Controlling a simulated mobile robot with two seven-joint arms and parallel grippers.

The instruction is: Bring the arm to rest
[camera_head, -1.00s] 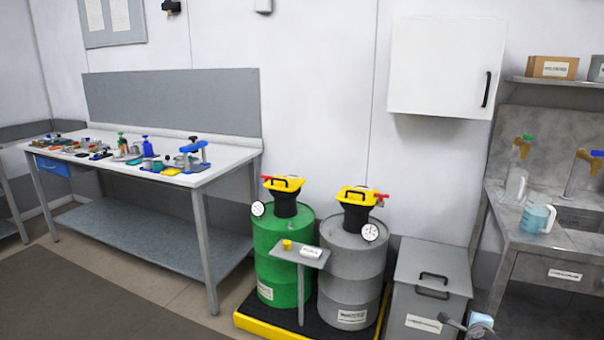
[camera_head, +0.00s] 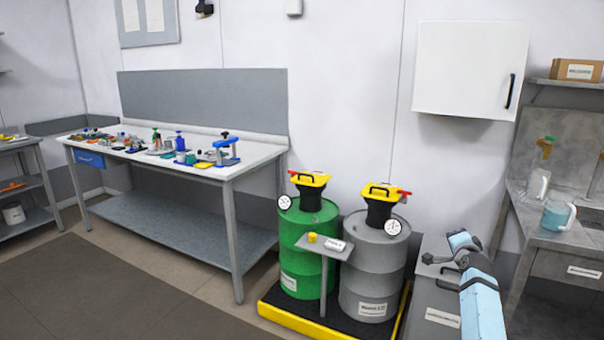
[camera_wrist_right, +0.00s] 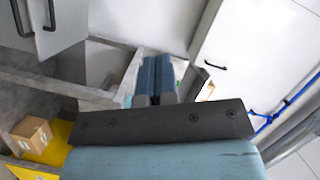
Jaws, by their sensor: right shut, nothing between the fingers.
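My right arm (camera_head: 483,305), light blue with dark joints, rises at the lower right of the head view, in front of the grey lidded bin (camera_head: 430,310). In the wrist view my right gripper (camera_wrist_right: 155,68) has its two blue-grey fingers together, with nothing held between them. The gripper's fingertips are hard to make out in the head view. My left arm and gripper do not show.
A white wall cabinet (camera_head: 465,68) hangs above. A workbench (camera_head: 235,165) with tools stands left; a grey counter (camera_head: 540,235) is right. Floor at left is clear.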

